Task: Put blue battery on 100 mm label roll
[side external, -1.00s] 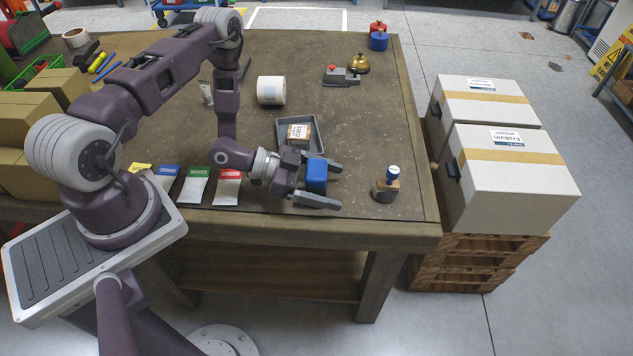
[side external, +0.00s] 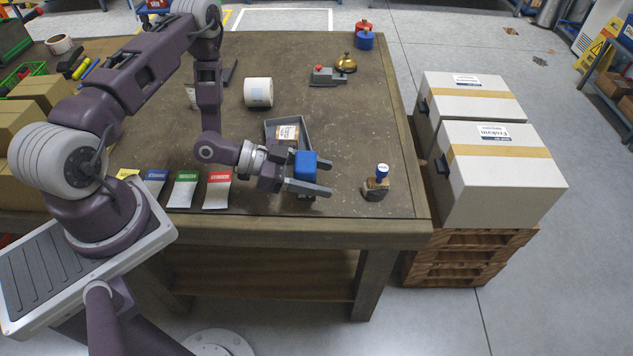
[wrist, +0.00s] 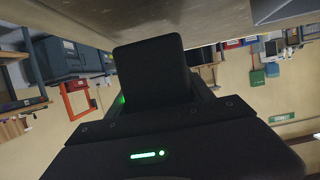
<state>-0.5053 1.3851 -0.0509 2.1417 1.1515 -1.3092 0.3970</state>
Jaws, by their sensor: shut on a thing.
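The blue battery (side external: 305,165) is a small blue block between the fingers of my gripper (side external: 311,177) in the side view. My gripper is shut on it and holds it near the front right of the table, in front of the grey tray. The white 100 mm label roll (side external: 258,92) lies on its side further back on the table, apart from my gripper and up and left of it. In the wrist view a dark block (wrist: 152,72), seemingly the held battery in shadow, stands over the gripper body. The fingertips cannot be made out there.
Coloured label cards (side external: 186,190) lie to the left.

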